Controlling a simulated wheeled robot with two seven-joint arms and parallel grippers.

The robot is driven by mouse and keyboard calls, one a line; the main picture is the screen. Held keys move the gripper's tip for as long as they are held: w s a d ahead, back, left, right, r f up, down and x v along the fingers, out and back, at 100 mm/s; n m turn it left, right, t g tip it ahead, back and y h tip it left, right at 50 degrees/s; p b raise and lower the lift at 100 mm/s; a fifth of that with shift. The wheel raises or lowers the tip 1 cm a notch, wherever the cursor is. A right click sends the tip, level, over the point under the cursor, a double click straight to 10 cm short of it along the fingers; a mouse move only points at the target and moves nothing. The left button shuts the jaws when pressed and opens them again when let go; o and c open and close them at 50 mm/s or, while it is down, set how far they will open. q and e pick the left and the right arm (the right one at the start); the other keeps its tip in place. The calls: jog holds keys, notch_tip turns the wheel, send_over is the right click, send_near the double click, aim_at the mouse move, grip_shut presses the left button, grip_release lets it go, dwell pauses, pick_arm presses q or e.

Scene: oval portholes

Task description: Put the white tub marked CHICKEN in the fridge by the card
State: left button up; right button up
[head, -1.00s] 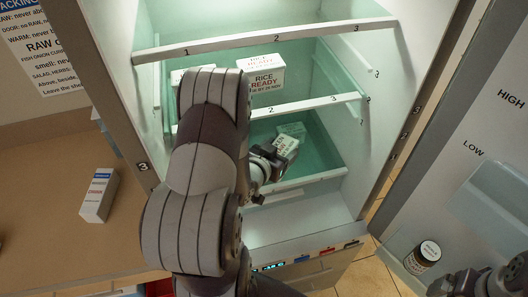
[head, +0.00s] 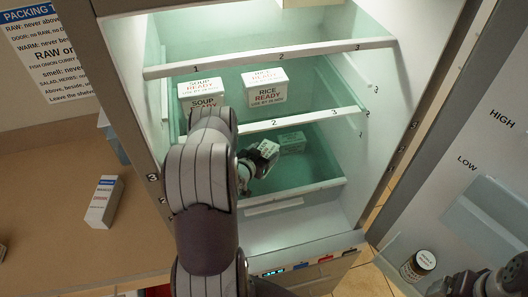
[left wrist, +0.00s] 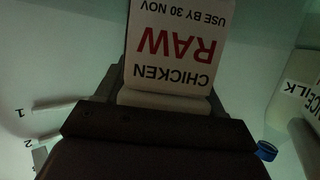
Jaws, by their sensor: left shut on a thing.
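The white tub marked CHICKEN RAW, USE BY 30 NOV (left wrist: 172,50) is in my left gripper (head: 246,168), which is shut on it. In the head view the tub (head: 268,149) is tilted inside the fridge, in the space below the shelf edge numbered 2. Whether it touches the surface below is unclear. The open fridge (head: 315,185) is lit inside. The card (head: 45,55) hangs on the wall at left, partly cut off. My right arm (head: 490,283) shows at the bottom right; its jaws are unclear.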

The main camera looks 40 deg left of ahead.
pick_arm(q)
jog(key=shift+d+f, duration=0.1)
jog(key=o, duration=1.4)
